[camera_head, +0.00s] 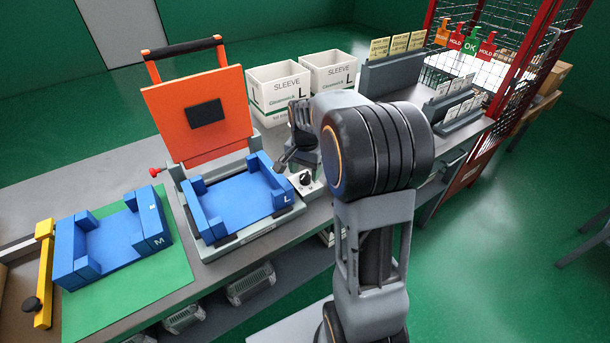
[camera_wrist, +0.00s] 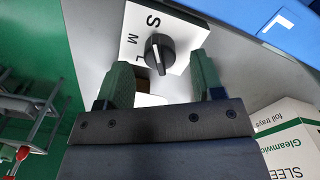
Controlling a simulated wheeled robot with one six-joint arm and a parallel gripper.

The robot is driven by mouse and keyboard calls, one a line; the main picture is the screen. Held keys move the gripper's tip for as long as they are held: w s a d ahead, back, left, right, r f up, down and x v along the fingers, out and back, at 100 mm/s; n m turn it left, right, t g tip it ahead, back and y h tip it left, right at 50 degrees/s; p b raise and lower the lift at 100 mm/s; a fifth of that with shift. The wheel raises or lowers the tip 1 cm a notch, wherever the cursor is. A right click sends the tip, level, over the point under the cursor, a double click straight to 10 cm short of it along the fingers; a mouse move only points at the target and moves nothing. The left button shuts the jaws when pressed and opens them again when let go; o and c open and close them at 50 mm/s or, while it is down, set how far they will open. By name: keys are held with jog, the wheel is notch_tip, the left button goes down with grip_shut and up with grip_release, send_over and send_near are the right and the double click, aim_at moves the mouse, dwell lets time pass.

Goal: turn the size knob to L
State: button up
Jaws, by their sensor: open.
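The size knob (camera_wrist: 158,53) is black and sits on a white plate (camera_wrist: 185,36) printed S, M and L. In the wrist view its bar runs roughly up and down the picture; I cannot tell for sure which letter it marks. The knob (camera_head: 304,179) also shows in the head view, on the bench beside the blue fixture marked L (camera_head: 240,200). My gripper (camera_wrist: 163,75) is open, with its two fingers apart and nothing between them. The knob appears just beyond the fingertips, between them in the picture. In the head view my gripper (camera_head: 300,158) is just above the knob, partly hidden by my arm.
An orange lid (camera_head: 200,140) stands raised behind the blue fixture. A second blue fixture marked M (camera_head: 110,245) lies on a green mat (camera_head: 185,272) at left. White SLEEVE boxes (camera_head: 278,82) stand behind the knob, and one SLEEVE box (camera_wrist: 290,140) shows at right in the wrist view.

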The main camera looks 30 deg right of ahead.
jog(key=shift+f, duration=1.05)
jog(key=c, duration=0.9)
